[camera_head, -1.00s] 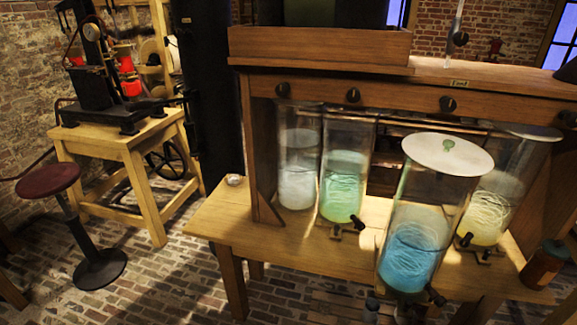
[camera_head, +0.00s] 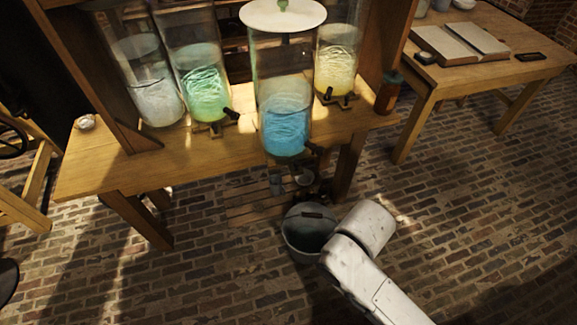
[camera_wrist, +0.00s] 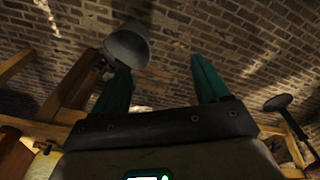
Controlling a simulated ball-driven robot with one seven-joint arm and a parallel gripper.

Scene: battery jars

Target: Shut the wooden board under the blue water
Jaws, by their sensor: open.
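The blue water (camera_head: 286,125) is in a tall glass jar with a white lid (camera_head: 283,15), at the front edge of the wooden bench (camera_head: 100,172). A small dark tap (camera_head: 313,149) sticks out at its lower right. Below it, near the floor, are dim wooden slats (camera_head: 250,208); I cannot tell which piece is the board or whether it is open. My gripper (camera_wrist: 160,64) shows in the wrist view with its two green fingers spread and nothing between them. In the head view my white arm comes in at the lower right and the gripper's fingers are not visible.
A grey bucket (camera_head: 303,245) stands on the brick floor before the bench, beside my arm; it also shows in the wrist view (camera_wrist: 128,47). Jars of clear, green (camera_head: 205,92) and yellow (camera_head: 336,70) liquid stand behind. A table (camera_head: 440,82) with an open book is at right.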

